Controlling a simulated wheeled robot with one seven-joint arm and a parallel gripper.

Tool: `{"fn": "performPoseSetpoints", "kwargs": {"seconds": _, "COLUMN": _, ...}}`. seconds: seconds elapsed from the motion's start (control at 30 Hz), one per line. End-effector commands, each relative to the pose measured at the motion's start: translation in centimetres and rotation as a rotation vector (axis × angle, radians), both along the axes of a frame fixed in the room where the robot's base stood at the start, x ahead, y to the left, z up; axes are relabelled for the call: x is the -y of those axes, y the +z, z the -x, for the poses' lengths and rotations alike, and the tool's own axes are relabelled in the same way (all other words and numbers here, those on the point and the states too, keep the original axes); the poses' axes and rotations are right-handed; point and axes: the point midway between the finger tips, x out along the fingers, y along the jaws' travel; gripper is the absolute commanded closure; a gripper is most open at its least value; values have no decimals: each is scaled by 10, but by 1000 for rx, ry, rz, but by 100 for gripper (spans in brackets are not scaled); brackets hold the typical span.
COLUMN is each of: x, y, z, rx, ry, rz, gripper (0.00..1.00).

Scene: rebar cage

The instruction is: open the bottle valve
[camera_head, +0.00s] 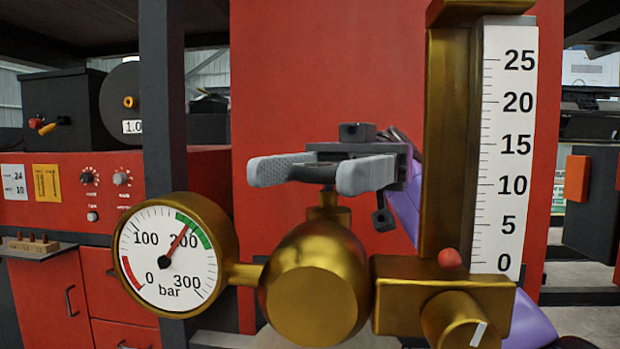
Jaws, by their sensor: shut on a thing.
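My gripper (308,173) has its two grey fingers on either side of the small dark valve handle (314,173) and is shut on it. The handle sits on a short brass stem above the round brass valve body (315,285); the fingers and the gripper's body partly hide it. How far the handle is turned cannot be told. A pressure gauge (168,255) joins the body on the left, its needle just above 200 bar in the green band. A flow scale (505,150) stands at the right, with a red ball (450,258) at about 0.
A brass flow knob (460,322) with a white mark sits at the lower right, below the scale. A dark upright post (163,100) stands behind the gauge. Red cabinets (60,285) and a red panel (330,70) fill the background. Air above the gripper is clear.

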Motion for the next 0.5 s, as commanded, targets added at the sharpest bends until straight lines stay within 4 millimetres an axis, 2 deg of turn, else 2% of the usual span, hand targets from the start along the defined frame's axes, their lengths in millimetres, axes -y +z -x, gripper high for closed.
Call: {"fn": "performPoseSetpoints", "kwargs": {"seconds": 0.5, "x": 1, "y": 1, "z": 0, "rx": 0, "ry": 29, "rz": -1, "gripper": 80}}
